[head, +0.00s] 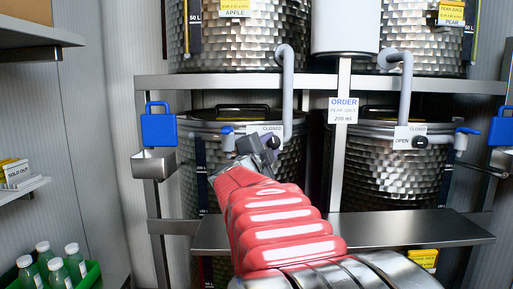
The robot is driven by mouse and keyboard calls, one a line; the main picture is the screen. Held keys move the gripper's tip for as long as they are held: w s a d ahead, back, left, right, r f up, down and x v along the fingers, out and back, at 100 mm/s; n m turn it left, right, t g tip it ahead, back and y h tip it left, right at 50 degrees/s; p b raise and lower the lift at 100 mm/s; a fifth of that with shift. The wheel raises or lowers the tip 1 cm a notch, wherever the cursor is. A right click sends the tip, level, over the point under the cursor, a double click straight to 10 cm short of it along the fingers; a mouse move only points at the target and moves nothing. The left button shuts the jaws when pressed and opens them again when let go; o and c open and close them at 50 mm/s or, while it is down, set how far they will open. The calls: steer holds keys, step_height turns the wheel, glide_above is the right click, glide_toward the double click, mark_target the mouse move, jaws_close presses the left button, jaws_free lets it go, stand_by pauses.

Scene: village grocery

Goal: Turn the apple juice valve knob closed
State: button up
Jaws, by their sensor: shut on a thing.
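The apple juice valve knob (271,140) is a dark round knob in front of the left lower tank, under the grey pipe (288,90). A white label (265,129) reading "CLOSED" sits just above it. My gripper (262,147) is at the knob, at the end of my red-sleeved arm, with its jaws shut on it. The jaws and arm hide part of the knob and the left part of the label, so I cannot read the knob's angle. The upper left tank (285,40) carries a yellow "APPLE" sign (235,8).
The pear tank's knob (421,142) and its "OPEN/CLOSED" label (403,141) are at right. An order sign (343,110) reads pear juice, 200 ml. Green bottles (58,272) stand lower left.

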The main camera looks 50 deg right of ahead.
steer(key=shift+f+m+g+y, duration=0.1)
steer(key=shift+m+g+y, duration=0.25)
steer(key=shift+m, duration=0.85)
steer(key=o, duration=1)
steer(key=shift+o, duration=0.2)
steer(key=shift+a, duration=0.15)
steer(key=v, duration=1.3)
steer(key=shift+s+a, duration=0.15)
steer(key=shift+a, duration=0.1)
